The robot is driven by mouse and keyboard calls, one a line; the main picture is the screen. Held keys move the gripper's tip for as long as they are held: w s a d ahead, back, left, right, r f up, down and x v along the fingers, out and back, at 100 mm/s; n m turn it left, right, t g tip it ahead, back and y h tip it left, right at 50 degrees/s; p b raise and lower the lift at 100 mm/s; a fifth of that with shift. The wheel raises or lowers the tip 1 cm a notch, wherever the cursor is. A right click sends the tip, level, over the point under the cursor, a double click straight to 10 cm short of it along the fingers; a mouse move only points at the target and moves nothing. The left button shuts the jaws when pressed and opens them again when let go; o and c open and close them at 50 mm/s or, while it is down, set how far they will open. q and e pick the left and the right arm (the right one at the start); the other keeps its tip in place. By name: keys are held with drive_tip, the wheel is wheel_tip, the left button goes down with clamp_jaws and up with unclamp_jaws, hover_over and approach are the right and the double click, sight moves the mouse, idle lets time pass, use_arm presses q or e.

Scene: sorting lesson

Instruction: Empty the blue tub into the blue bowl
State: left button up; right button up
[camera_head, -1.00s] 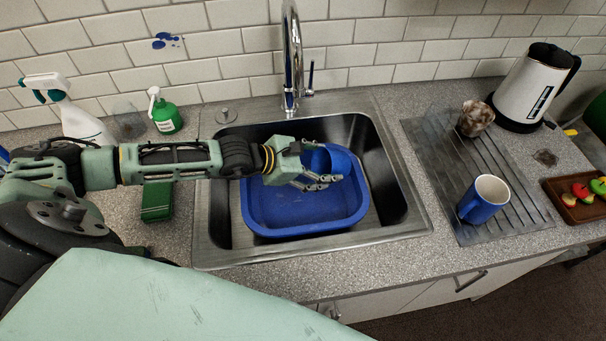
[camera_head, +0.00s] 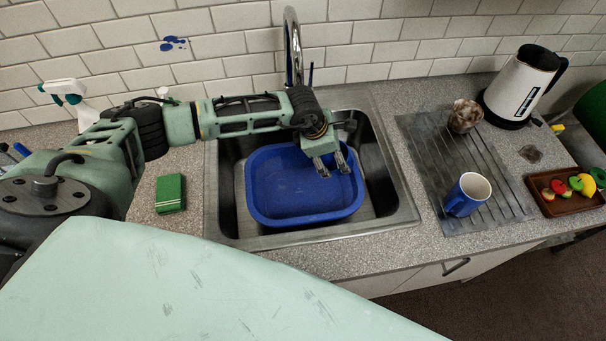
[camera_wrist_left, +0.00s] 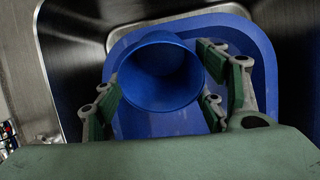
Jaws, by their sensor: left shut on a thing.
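The blue tub (camera_wrist_left: 160,72) is round and sits between the fingers of my left gripper (camera_wrist_left: 163,88) in the left wrist view. Its open mouth faces that camera and its dark inside shows no contents that I can make out. In the head view my left gripper (camera_head: 334,160) hangs over the right back part of the blue bowl (camera_head: 285,212), fingers pointing down. There I cannot pick the tub out clearly against the bowl. The wide blue bowl stands in the steel sink, and its visible floor looks bare. My right gripper is not in view.
The tap (camera_head: 293,50) rises behind the sink (camera_head: 385,218), close to my left arm. On the right are a drainer (camera_head: 440,150) with a blue mug (camera_head: 467,196), a kettle (camera_head: 520,85) and a tray of toy fruit (camera_head: 548,208).

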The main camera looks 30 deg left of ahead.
sight(344, 149)
use_arm(q)
drive_tip(key=shift+w+d+r+g+y+b, duration=0.25)
drive_tip(key=shift+w+d+g+y, duration=0.15)
drive_tip(key=shift+w+d, duration=0.1)
drive_tip(key=shift+w+d+r+g+y+b, duration=0.2)
drive_tip(key=shift+w+d+r+g+y, duration=0.1)
drive_tip(key=shift+w+d+g, duration=0.15)
drive_tip(key=shift+w+d+b, duration=0.15)
drive_tip(key=shift+w+b, duration=0.15)
drive_tip(key=shift+b, duration=0.1)
drive_tip(key=w+g+y+b, duration=0.1)
drive_tip(key=b, duration=0.1)
drive_tip(key=d+g+y+b, duration=0.1)
drive_tip(key=b, duration=0.1)
drive_tip(key=shift+w+d+r, duration=0.25)
drive_tip(key=shift+w+r, duration=0.05)
drive_tip(key=shift+w, duration=0.1)
drive_tip(key=shift+w+d+r+g+b, duration=0.15)
drive_tip(key=shift+r+g+b, duration=0.15)
drive_tip(key=shift+b, duration=0.3)
drive_tip(key=shift+y, duration=0.3)
drive_tip(key=shift+r, duration=0.1)
